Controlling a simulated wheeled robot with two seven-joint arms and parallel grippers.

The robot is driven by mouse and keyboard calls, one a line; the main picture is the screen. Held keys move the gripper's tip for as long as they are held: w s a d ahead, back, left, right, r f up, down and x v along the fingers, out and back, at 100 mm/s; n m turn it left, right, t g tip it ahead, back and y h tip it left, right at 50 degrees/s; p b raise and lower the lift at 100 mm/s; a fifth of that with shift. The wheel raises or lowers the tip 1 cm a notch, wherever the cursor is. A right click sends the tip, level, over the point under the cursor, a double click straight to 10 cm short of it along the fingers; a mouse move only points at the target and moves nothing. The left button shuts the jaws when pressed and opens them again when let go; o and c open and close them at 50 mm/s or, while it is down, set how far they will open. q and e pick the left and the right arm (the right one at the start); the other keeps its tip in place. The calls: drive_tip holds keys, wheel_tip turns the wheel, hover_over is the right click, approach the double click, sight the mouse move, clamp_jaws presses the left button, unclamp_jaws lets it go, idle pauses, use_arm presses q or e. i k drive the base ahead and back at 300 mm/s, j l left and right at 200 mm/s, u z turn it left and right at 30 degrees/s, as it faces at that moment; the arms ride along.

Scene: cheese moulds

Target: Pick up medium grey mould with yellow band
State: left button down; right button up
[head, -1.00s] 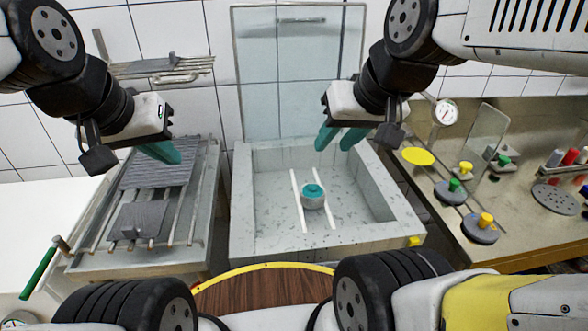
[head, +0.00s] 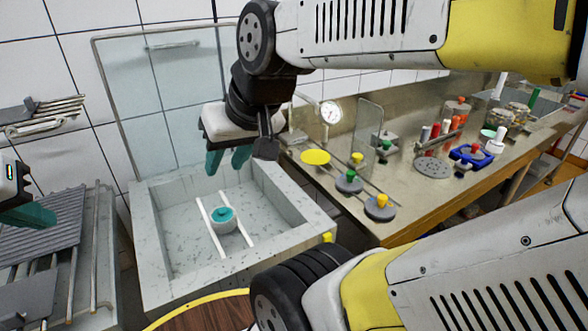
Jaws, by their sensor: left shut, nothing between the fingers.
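Grey pieces with coloured knobs stand on the steel counter at centre right. A grey disc with a yellow knob (head: 379,209) is near the front edge. A smaller piece with a yellow knob (head: 357,161) is further back. I cannot make out a yellow band on either, so I cannot tell which is the named mould. My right gripper (head: 228,161) is open and empty above the stone basin, left of the counter and apart from these pieces. My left gripper (head: 30,215), at the left edge, is shut and empty, over the ridged grey rack.
The stone basin (head: 162,284) holds a pale pot with a teal top (head: 224,219) on two white bars.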

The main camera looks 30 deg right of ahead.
sight(521, 111)
drive_tip(key=z, duration=2.55)
drive_tip(key=i+l+z, duration=0.15)
drive_tip(key=l, duration=0.3)
